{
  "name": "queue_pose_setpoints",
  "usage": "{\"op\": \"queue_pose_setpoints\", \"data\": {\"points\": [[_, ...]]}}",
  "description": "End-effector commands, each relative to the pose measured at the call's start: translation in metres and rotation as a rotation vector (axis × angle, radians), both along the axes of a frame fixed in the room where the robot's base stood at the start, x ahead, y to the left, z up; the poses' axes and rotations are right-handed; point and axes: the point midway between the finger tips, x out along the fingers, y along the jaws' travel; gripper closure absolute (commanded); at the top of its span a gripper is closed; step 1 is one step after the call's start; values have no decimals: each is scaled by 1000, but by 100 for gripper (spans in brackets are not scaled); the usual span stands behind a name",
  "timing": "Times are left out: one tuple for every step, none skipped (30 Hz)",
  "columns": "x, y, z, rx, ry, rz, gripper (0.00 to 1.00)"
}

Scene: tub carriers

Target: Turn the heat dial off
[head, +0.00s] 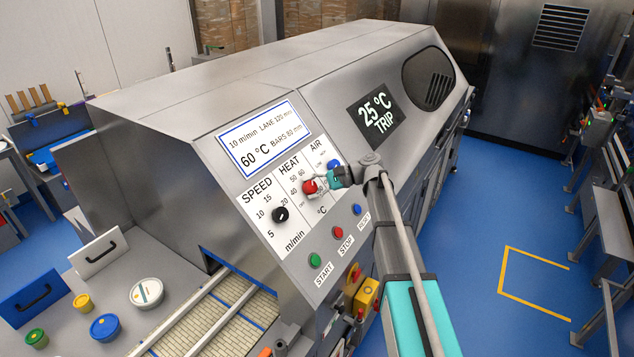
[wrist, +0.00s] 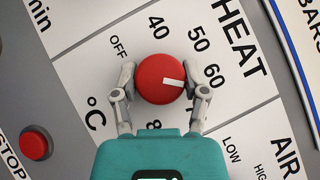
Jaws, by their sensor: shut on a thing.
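The red heat dial (head: 310,187) sits on the white panel under the word HEAT; it fills the middle of the wrist view (wrist: 153,79). Its white pointer mark points right in the wrist view, toward about 60 or just past it. The OFF label (wrist: 118,47) is to the dial's upper left there, with 40 above and 50 at upper right. My gripper (wrist: 163,82) is shut on the dial, one finger on each side. The fingers and palm partly hide the higher scale numbers.
A black speed dial (head: 280,214) and a blue air dial (head: 333,165) flank it closely. Below are green START (head: 315,260), red STOP (head: 338,233) and blue RESET (head: 357,210) buttons. A screen (head: 375,113) reads 25 °C TRIP. A card (head: 263,138) reads 60 °C.

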Motion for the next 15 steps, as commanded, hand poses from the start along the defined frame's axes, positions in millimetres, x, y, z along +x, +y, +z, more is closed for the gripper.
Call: {"op": "queue_pose_setpoints", "data": {"points": [[0, 2, 3, -26, -24, 37, 90], [-1, 2, 3, -38, -43, 57, 90], [-1, 2, 3, -53, -67, 82, 90], [-1, 2, 3, -66, -84, 101, 90], [-1, 2, 3, -76, -101, 120, 90], [-1, 2, 3, -92, -124, 145, 90], [-1, 2, 3, -104, -143, 165, 90], [-1, 2, 3, -115, -161, 184, 90], [-1, 2, 3, -131, -185, 209, 90], [-2, 2, 4, -142, -202, 228, 90], [-2, 2, 4, -154, -219, 247, 90], [-2, 1, 4, -169, -242, 272, 90], [-2, 1, 4, -180, -261, 290, 90], [-2, 1, 4, -192, -279, 310, 90], [-2, 1, 4, -208, -302, 335, 90]]}}
